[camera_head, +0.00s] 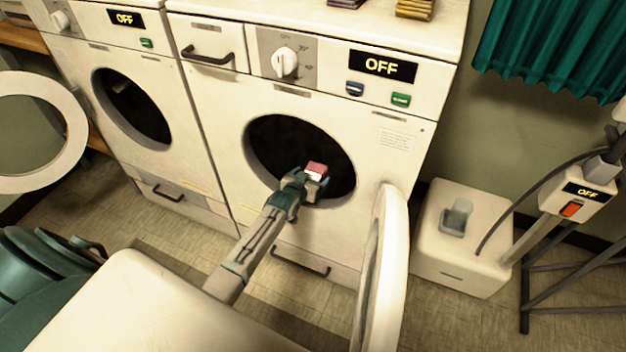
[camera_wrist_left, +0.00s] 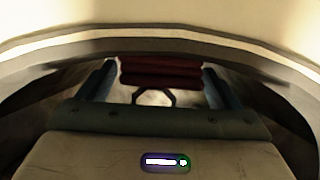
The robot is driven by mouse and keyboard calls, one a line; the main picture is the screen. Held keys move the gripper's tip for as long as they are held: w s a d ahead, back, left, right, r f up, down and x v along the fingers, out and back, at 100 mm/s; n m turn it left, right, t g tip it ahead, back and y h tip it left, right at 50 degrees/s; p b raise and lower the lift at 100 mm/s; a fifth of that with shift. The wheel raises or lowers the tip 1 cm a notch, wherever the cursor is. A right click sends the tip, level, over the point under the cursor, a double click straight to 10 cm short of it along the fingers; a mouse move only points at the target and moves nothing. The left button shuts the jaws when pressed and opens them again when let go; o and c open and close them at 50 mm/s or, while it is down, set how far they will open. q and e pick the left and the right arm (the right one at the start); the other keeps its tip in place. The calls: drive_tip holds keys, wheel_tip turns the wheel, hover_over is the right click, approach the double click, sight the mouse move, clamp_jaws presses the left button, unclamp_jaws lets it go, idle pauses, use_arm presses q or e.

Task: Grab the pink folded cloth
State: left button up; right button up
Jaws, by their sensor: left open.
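The pink folded cloth (camera_head: 317,168) shows at the mouth of the right washing machine's dark drum (camera_head: 290,145). In the left wrist view it is a dark red, layered bundle (camera_wrist_left: 160,72). My left gripper (camera_head: 310,180) reaches in at the lower part of the round opening. Its fingers are open, one on each side of the cloth in the wrist view. I cannot tell whether they touch it. Part of the cloth is hidden behind the gripper. My right gripper is not in view.
The machine's round door (camera_head: 381,270) stands open at the right of the arm. The opening's rim (camera_wrist_left: 160,45) arches close over the gripper. A second washer (camera_head: 125,100) with an open door (camera_head: 76,130) is at left. A white box (camera_head: 462,245) stands on the floor at right.

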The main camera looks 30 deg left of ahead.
use_arm(q)
drive_tip(key=shift+x, duration=1.15)
drive_tip(key=c, duration=1.1)
drive_tip(key=shift+r, duration=0.1)
